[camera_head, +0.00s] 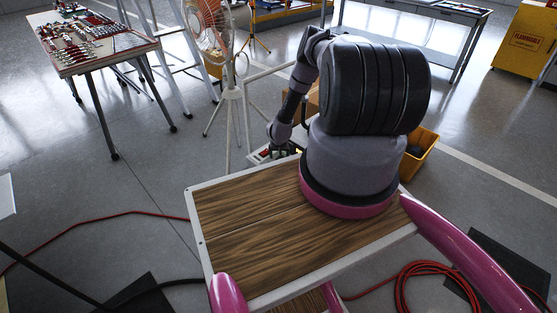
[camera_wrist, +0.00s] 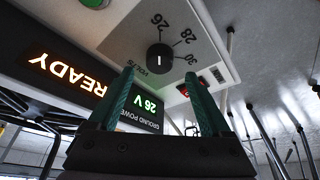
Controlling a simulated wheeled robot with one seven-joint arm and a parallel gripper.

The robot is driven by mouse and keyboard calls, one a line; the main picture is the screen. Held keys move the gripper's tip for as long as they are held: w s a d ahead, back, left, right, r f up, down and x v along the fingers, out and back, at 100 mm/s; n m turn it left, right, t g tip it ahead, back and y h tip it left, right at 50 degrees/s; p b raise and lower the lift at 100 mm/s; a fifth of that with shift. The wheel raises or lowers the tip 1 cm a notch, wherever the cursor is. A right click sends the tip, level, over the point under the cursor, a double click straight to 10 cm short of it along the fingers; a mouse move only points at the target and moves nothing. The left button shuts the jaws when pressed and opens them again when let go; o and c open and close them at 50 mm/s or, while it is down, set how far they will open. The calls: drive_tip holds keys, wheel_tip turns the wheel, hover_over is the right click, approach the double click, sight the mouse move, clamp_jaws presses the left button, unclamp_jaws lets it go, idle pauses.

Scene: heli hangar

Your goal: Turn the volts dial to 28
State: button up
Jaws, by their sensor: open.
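The volts dial (camera_wrist: 159,58) is a round black knob with a short white mark, on a grey panel face. The labels 26, 28 and 30 run around it, and VOLTS is printed beside it. I cannot tell exactly which label the mark faces. A green readout (camera_wrist: 150,106) shows 26 V. My gripper (camera_wrist: 158,73) is open, its two green fingers reaching toward the dial, one on either side of it in the picture. No contact is visible. In the head view my gripper (camera_head: 285,150) is low at the panel (camera_head: 258,155), and the dial is hidden.
A fan (camera_head: 208,30), a tool table (camera_head: 95,45) and a yellow bin (camera_head: 418,152) stand around.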

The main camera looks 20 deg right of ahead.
drive_tip(key=shift+x, duration=2.3)
clamp_jaws()
